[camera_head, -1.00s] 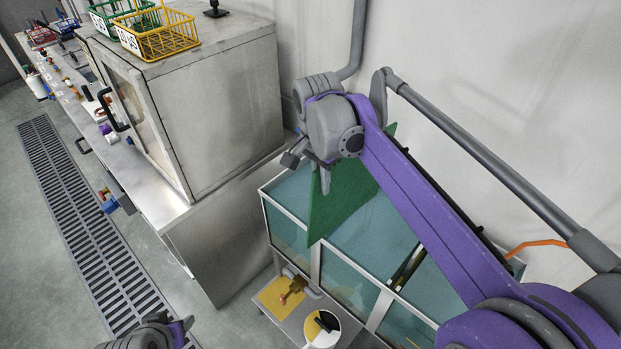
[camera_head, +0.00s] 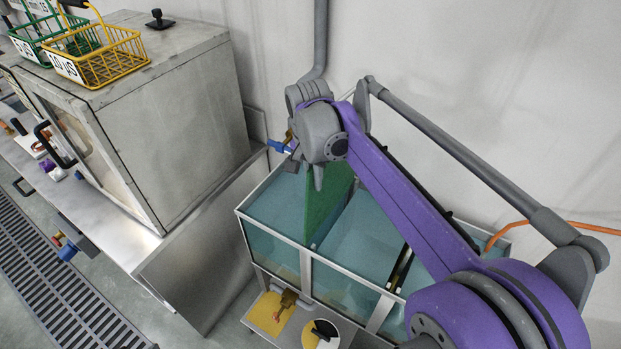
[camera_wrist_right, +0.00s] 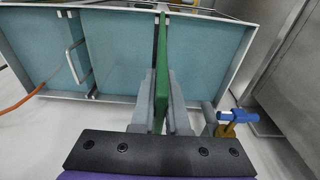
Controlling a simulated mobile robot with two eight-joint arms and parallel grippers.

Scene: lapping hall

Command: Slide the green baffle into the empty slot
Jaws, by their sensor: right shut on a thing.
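The green baffle (camera_head: 328,207) is an upright flat plate at the glass-walled tank (camera_head: 275,239), with its lower corner by the tank's front rim. My right gripper (camera_head: 318,181) is shut on its upper part. In the right wrist view the baffle (camera_wrist_right: 162,50) is seen edge-on between the two grey fingers (camera_wrist_right: 161,88), nearly in line with a dark strip across the tank. I cannot tell whether its lower edge sits in that slot; the plate and fingers hide it. My left gripper is not in view.
A grey cabinet (camera_head: 190,120) stands left of the tank, with a yellow basket (camera_head: 105,65) and a green basket on top. A blue-handled valve (camera_head: 280,147) is close behind the gripper. A dark divider (camera_head: 400,268) crosses the tank to the right. A white mug-like container (camera_head: 310,335) stands in front.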

